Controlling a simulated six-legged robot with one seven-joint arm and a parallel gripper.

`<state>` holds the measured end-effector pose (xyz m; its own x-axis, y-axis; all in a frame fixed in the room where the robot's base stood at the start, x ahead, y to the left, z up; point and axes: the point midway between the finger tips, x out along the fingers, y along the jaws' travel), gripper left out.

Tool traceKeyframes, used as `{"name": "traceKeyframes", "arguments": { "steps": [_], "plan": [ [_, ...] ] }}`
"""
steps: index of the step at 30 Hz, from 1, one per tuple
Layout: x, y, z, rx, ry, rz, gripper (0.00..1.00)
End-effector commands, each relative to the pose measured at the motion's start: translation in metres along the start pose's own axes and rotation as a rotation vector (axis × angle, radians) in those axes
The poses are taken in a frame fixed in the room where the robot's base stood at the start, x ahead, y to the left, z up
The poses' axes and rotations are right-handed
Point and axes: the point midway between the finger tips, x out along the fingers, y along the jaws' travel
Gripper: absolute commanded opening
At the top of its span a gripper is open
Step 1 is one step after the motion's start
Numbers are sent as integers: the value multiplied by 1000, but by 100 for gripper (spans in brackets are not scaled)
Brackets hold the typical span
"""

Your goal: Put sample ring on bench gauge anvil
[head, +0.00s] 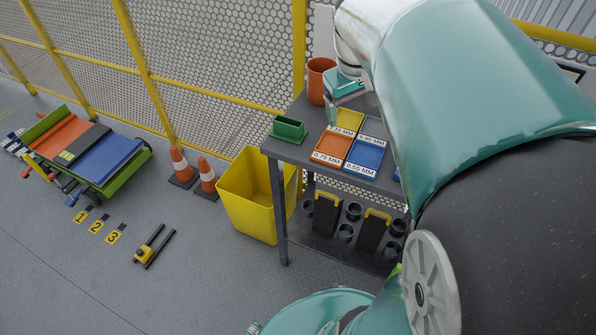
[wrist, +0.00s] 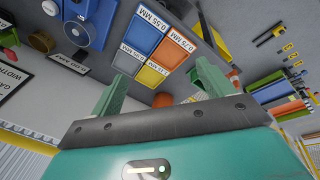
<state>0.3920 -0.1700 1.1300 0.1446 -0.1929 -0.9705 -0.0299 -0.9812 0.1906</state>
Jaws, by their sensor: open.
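My gripper (wrist: 162,84) is open in the wrist view, with nothing between its two green fingers. In the head view its teal end (head: 343,86) hangs over the back of the bench, beside the orange cup. A blue device (wrist: 88,22), possibly the bench gauge, stands on the bench at the upper left of the wrist view. A dark round piece (wrist: 42,42) lies near it; I cannot tell whether it is the sample ring. The anvil is not clear. My arm hides the bench's right part in the head view.
The bench (head: 290,150) carries labelled colour trays (head: 333,146), a green box (head: 289,129) and an orange cup (head: 320,80). Dark cups and yellow-handled holders fill its lower shelf.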

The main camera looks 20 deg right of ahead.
Motion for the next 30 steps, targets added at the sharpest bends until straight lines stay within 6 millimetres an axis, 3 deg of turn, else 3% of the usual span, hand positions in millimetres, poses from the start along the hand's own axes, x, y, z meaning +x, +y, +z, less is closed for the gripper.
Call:
{"name": "traceKeyframes", "arguments": {
  "steps": [1, 6, 12, 18, 30],
  "plan": [
    [-10, -26, 8, -10, 38, 5, 80],
    [-27, -90, 42, 2, 163, -24, 80],
    [-31, -146, 86, 19, 294, -124, 80],
    [-28, -167, 106, 31, 342, -190, 80],
    [-28, -168, 106, 32, 342, -193, 80]
  ]
}}
